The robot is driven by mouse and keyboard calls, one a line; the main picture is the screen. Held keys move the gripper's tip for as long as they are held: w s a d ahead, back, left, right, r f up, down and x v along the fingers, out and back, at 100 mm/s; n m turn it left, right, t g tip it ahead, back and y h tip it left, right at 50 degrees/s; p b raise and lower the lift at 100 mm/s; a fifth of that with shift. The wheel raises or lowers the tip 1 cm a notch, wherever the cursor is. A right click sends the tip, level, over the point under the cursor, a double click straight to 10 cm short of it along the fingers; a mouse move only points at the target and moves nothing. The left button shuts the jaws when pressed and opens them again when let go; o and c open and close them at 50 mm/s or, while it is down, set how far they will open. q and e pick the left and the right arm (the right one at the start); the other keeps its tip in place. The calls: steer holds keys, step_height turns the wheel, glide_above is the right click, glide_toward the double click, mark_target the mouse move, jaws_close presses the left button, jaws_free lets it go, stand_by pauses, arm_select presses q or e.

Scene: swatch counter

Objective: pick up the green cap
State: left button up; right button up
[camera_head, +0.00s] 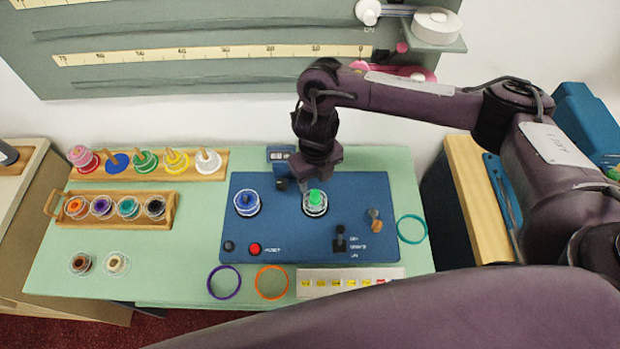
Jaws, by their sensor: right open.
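The green cap (315,197) sits in a clear round holder on the right part of the blue panel (290,220). A blue cap (246,201) sits in a similar clear holder to its left. My right gripper (303,183) points down just behind the green cap, close to it in the picture. It is open and I see nothing held in it. I cannot tell its exact height above the panel. My left gripper is not in view.
The panel also carries a red button (255,249), a black lever (340,240) and a brown knob (375,222). A purple ring (224,282), an orange ring (271,282) and a teal ring (411,229) lie around it. A wooden tray (76,221) of colored spools stands left.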

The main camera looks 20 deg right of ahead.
mark_target(315, 192)
steer(key=shift+s+f, duration=0.25)
steer(key=shift+f, duration=1.05)
steer(key=f, duration=0.5)
steer(key=shift+w+d, duration=0.1)
steer(key=shift+w, duration=0.3)
steer(key=shift+r, duration=0.1)
steer(key=c, duration=0.3)
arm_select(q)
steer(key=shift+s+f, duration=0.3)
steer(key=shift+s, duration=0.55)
arm_select(e)
jaws_close()
